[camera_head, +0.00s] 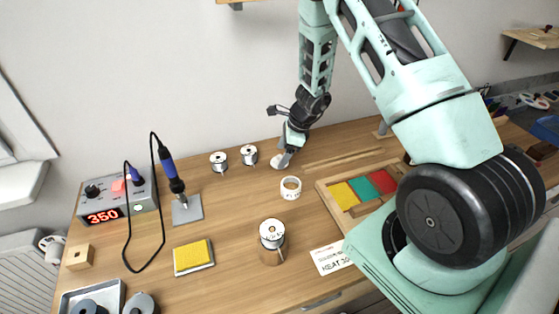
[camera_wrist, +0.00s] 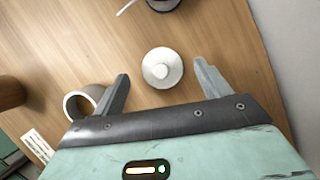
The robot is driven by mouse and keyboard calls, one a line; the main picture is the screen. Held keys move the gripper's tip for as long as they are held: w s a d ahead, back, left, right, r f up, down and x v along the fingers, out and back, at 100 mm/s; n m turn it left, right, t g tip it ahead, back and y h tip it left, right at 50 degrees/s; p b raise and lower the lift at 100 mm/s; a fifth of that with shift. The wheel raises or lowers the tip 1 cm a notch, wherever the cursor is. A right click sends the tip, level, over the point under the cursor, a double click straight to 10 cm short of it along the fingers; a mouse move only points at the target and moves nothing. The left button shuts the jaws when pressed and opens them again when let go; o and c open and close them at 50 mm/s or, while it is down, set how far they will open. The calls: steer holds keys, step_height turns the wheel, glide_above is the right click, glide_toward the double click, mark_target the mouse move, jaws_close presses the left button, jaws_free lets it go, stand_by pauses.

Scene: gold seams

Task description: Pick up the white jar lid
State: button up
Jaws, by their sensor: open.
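My gripper is open and empty.
A white tape ring (camera_head: 290,188) lies close by, just outside the left finger in the wrist view (camera_wrist: 72,108). Two spools (camera_head: 249,155) (camera_head: 219,162) stand left of the lid. A wooden tray of coloured pads (camera_head: 331,206) lies to the right. The wall is behind.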

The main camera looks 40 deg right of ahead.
steer(key=shift+x, duration=1.35)
steer(key=shift+w+r, duration=0.1)
steer(key=c, duration=1.1)
steer(key=shift+o, duration=0.2)
